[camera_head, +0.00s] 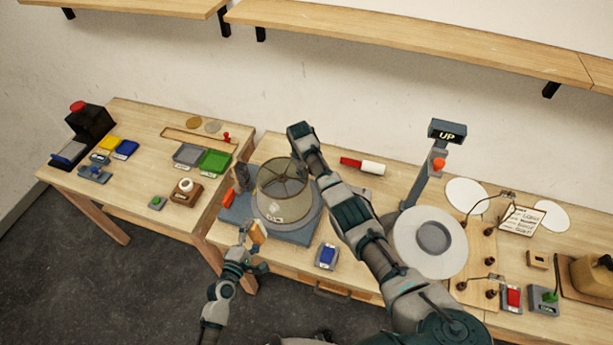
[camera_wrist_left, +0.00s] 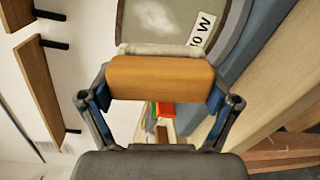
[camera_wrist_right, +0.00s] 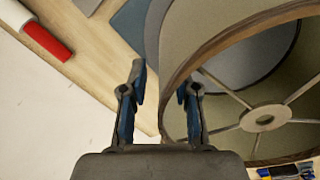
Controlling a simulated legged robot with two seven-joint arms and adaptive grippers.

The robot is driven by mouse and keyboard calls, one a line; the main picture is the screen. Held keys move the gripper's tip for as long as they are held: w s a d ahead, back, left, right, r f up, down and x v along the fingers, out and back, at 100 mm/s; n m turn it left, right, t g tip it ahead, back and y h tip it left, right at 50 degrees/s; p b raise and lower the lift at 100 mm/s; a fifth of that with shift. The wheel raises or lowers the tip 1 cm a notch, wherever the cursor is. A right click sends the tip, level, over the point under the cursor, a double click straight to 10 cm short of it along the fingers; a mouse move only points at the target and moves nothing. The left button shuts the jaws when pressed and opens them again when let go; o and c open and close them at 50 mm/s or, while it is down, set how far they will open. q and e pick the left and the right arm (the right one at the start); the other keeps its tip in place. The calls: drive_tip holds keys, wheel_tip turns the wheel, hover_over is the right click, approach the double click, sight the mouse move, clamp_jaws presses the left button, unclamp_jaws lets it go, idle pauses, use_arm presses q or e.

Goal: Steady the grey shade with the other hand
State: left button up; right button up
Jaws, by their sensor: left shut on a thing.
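The grey shade (camera_head: 284,188), a round, open-topped drum with a wire spoke frame, stands on a blue-grey base (camera_head: 300,236). My left gripper (camera_head: 254,240) is shut on a wooden block (camera_wrist_left: 160,78) with a pale fuzzy edge, at the shade's near left side. In the left wrist view that edge is close to the shade's lower wall, by a white label; contact is unclear. My right gripper (camera_wrist_right: 163,90) is open at the shade's far side. In the right wrist view the shade's rim (camera_wrist_right: 185,72) shows between its fingers, with the right finger overlapping the shade.
A red-and-white cylinder (camera_head: 362,166) lies right of the shade. A post with an "UP" sign (camera_head: 447,131) and a large white disc (camera_head: 404,240) stand further right. Green and grey trays (camera_head: 214,162) are on the left table.

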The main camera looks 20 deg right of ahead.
drive_tip(key=shift+w+f, duration=0.1)
drive_tip(key=shift+f, duration=1.15)
drive_tip(key=shift+c, duration=0.3)
clamp_jaws()
